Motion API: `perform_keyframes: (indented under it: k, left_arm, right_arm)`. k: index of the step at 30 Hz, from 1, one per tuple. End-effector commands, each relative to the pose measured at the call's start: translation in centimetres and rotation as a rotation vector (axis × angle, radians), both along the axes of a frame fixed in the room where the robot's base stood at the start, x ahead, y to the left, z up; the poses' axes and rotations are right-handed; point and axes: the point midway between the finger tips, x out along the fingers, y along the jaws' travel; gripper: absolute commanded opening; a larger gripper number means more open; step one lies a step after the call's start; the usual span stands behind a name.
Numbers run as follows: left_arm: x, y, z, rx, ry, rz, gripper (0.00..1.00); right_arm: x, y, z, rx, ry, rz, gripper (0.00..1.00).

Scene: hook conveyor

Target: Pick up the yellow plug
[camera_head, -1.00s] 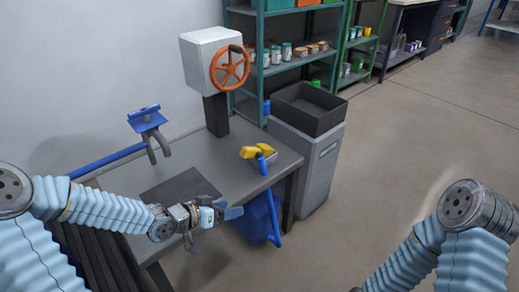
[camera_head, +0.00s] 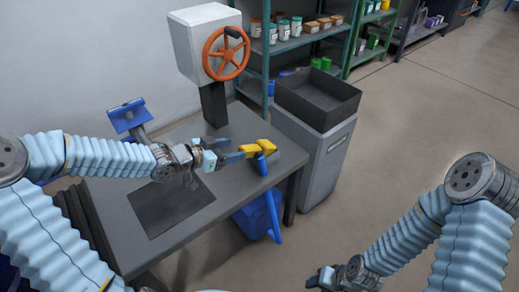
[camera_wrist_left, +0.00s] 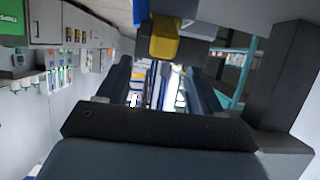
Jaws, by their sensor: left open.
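The yellow plug (camera_head: 265,146) is at the right part of the grey table, next to a short blue piece (camera_head: 262,166). My left gripper (camera_head: 232,157) is open and just left of the plug, its fingertips close to it; I cannot tell whether they touch. In the left wrist view a yellow block (camera_wrist_left: 165,38), which looks like the plug, shows beyond the open fingers (camera_wrist_left: 160,85), near the top. Nothing shows between the fingers. My right gripper (camera_head: 316,281) is low at the bottom edge, away from the table, and its fingers are too small to read.
The grey table (camera_head: 200,240) carries a dark mat (camera_head: 165,210). A white box with an orange handwheel (camera_head: 226,54) stands at its back. A blue hooked fixture (camera_head: 127,115) is behind my left arm. A grey bin with a black tray (camera_head: 318,100) stands right of the table.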

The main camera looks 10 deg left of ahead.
Motion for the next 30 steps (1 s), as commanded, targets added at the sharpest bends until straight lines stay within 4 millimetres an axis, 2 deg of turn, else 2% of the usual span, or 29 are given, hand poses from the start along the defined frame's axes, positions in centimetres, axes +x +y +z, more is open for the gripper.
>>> perform_keyframes:
  k: [1, 3, 9, 15, 20, 27, 30]
  left_arm:
    - [0.7, -0.8, -1.2, -0.001, 0.0, -0.005, 0.66]
    - [1.6, -1.4, -1.6, -0.002, 0.0, -0.004, 0.66]
    - [2.9, -2.3, -2.0, -0.001, 0.002, -0.001, 0.66]
    - [5.0, -3.8, -3.8, -0.001, 0.002, -0.003, 0.66]
    - [6.3, -4.8, -4.1, 0.0, 0.002, -0.001, 0.66]
    - [6.5, -4.8, -4.1, 0.001, 0.002, 0.0, 0.66]
    - [6.5, -4.8, -4.1, 0.0, 0.003, 0.001, 0.51]
  right_arm:
    - [0.0, 0.0, -1.4, -0.001, 0.001, -0.002, 0.48]
    - [0.0, -0.1, -2.0, -0.002, 0.0, -0.003, 0.48]
    - [0.0, -0.1, -2.6, -0.003, 0.0, -0.004, 0.48]
    - [0.0, -0.2, -4.3, -0.005, 0.0, -0.008, 0.48]
    - [0.1, -0.5, -4.7, -0.008, -0.003, -0.012, 0.48]
    - [0.1, -0.5, -4.6, -0.01, -0.003, -0.013, 0.48]
    - [0.1, -0.5, -4.6, -0.01, -0.003, -0.013, 0.48]
